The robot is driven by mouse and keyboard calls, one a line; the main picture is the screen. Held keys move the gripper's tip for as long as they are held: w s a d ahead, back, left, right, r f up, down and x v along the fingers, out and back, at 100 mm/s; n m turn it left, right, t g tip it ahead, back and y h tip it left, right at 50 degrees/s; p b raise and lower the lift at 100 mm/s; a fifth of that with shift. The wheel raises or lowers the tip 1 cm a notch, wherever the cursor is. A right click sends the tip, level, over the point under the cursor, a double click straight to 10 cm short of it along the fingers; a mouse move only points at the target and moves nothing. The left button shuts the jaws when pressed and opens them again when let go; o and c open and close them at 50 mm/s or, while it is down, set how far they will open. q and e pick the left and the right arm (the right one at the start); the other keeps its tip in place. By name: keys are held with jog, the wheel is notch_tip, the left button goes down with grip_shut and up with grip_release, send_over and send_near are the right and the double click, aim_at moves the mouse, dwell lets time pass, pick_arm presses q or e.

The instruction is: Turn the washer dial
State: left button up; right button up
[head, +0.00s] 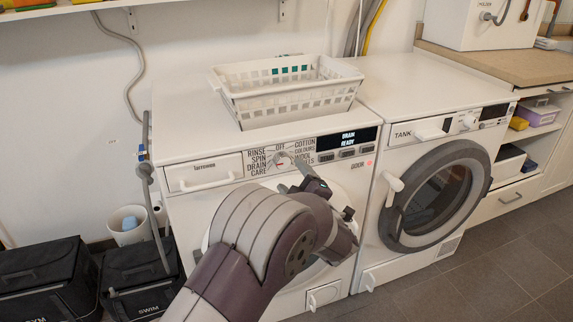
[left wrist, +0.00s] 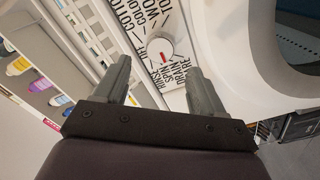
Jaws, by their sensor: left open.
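The washer dial (head: 283,158) is a round light knob on the left washing machine's front panel, ringed by printed words such as RINSE, SPIN, DRAIN, OFF and COTTON. In the left wrist view the dial (left wrist: 159,49) shows a red mark on its face. The display (head: 348,139) reads DRAIN READY. My left gripper (head: 297,174) is in front of the panel, just below and right of the dial. In the left wrist view its two fingers (left wrist: 158,66) are apart, with the dial beyond and between their tips. No contact is visible. My right gripper is not in view.
A white basket (head: 290,92) stands on the left washer (head: 185,115). A second washer (head: 432,190) with a round door stands to the right. Black bags (head: 45,280) and a small bin (head: 128,228) sit on the floor at left. Open tiled floor (head: 490,265) lies at front right.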

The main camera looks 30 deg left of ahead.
pick_arm(q)
jog(key=p+v, duration=0.1)
jog(key=v, duration=0.6)
